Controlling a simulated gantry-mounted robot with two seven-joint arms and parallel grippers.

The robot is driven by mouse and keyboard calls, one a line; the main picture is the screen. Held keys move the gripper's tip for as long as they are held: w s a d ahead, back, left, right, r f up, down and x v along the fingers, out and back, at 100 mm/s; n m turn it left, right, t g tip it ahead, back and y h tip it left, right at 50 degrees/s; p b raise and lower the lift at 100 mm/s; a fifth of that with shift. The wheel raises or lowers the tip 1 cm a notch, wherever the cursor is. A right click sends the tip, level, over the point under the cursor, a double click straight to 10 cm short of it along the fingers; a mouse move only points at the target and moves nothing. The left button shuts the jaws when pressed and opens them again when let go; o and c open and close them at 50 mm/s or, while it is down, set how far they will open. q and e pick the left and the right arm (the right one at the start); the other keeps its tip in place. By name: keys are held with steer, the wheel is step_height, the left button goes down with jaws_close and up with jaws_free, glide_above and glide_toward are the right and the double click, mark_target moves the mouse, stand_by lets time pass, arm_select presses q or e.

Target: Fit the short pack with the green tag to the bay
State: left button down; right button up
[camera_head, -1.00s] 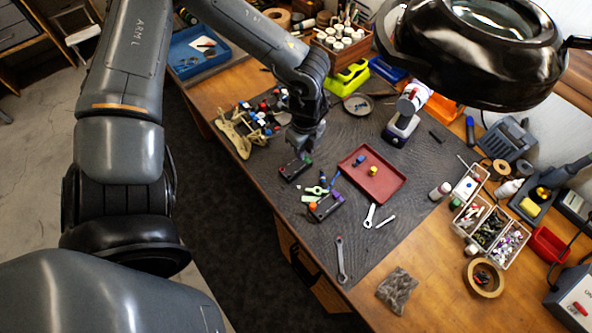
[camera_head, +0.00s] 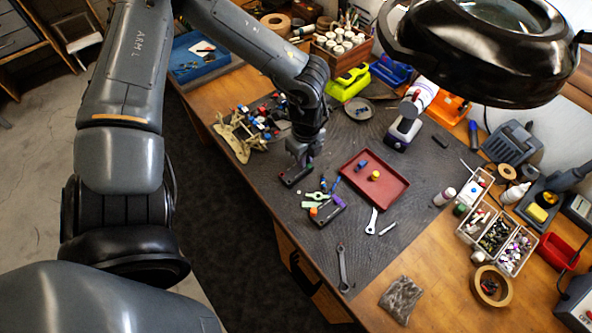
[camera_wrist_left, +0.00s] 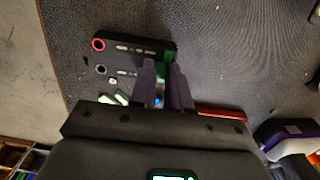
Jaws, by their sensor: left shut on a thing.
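My left gripper (camera_head: 304,163) points down at one end of a black pack (camera_head: 293,176) lying on the dark mat. In the left wrist view, the pack (camera_wrist_left: 135,48) has a red ring at its left end and a green tag (camera_wrist_left: 165,60) at its right end. The gripper's fingers (camera_wrist_left: 162,78) are shut on the tagged end. A second dark shape with a grey ring (camera_wrist_left: 101,70) lies just below it in that view; I cannot tell what it is. The car chassis (camera_head: 232,140) stands behind and left of the gripper; its bay cannot be made out. My right gripper is not in view.
Another black pack (camera_head: 327,216) with an orange end lies nearer, beside small green parts. A red tray (camera_head: 390,190) is to the right. Wrenches (camera_head: 343,268) lie in front. A lamp (camera_head: 485,50) overhangs the back right.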

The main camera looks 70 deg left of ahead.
arm_select(q)
steer(key=shift+r, duration=0.5)
stand_by(0.4)
steer(key=shift+r, duration=0.15)
steer(key=shift+r+p, duration=1)
steer(key=shift+r, duration=0.85)
steer(key=shift+f, duration=0.1)
steer(key=shift+f+b, duration=0.95)
steer(key=shift+f, duration=1.1)
